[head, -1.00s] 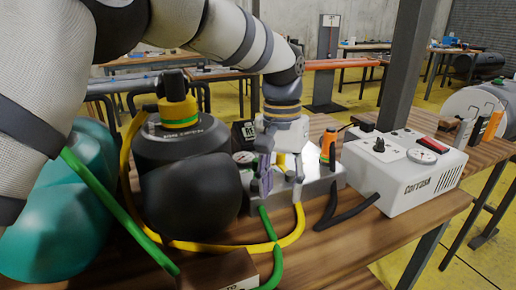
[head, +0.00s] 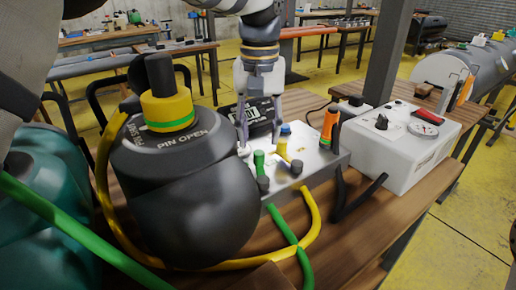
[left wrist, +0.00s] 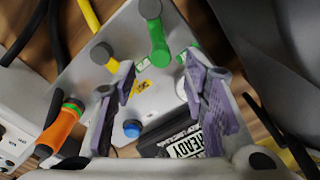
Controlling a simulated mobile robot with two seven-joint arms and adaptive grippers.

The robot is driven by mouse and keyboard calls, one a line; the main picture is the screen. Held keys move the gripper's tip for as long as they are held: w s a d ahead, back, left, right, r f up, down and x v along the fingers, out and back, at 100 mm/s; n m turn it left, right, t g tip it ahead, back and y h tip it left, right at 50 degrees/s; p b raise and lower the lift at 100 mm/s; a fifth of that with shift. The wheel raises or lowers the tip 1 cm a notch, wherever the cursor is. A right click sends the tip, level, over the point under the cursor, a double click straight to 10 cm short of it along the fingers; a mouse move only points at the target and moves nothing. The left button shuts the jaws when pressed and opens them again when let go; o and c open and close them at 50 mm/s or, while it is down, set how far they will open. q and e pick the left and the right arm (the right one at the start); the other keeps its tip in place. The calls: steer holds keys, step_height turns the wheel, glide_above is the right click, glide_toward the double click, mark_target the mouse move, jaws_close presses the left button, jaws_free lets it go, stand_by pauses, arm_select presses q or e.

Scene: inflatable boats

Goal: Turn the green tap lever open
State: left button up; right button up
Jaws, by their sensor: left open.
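The green tap lever (head: 259,160) is on top of a grey metal manifold (head: 325,165), beside a yellow tap lever (head: 283,148). My left gripper (head: 260,148) is open above the manifold, behind the green lever. In the left wrist view the fingers of my left gripper (left wrist: 160,78) are spread wide with nothing between them; contact with the lever cannot be told. My right gripper is not in view.
A blue knob (head: 285,130) and an orange-and-black upright part (head: 329,128) are close by on the manifold. A bulky black canister (head: 190,195) stands left. A white box with a gauge (head: 405,145) stands right. Green and yellow hoses leave the manifold's front.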

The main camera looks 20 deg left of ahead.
mark_target(260, 152)
arm_select(q)
step_height(260, 152, down, 5)
steer(key=shift+c, duration=0.5)
jaws_close()
steer(key=m, duration=0.1)
steer(key=d+m, duration=0.1)
steer(key=m, duration=0.1)
steer(key=shift+w+d+m, duration=0.25)
steer(key=shift+m, duration=0.05)
steer(key=shift+d+m, duration=0.35)
steer(key=shift+m, duration=0.45)
steer(key=shift+d+m, duration=0.35)
steer(key=shift+m, duration=0.45)
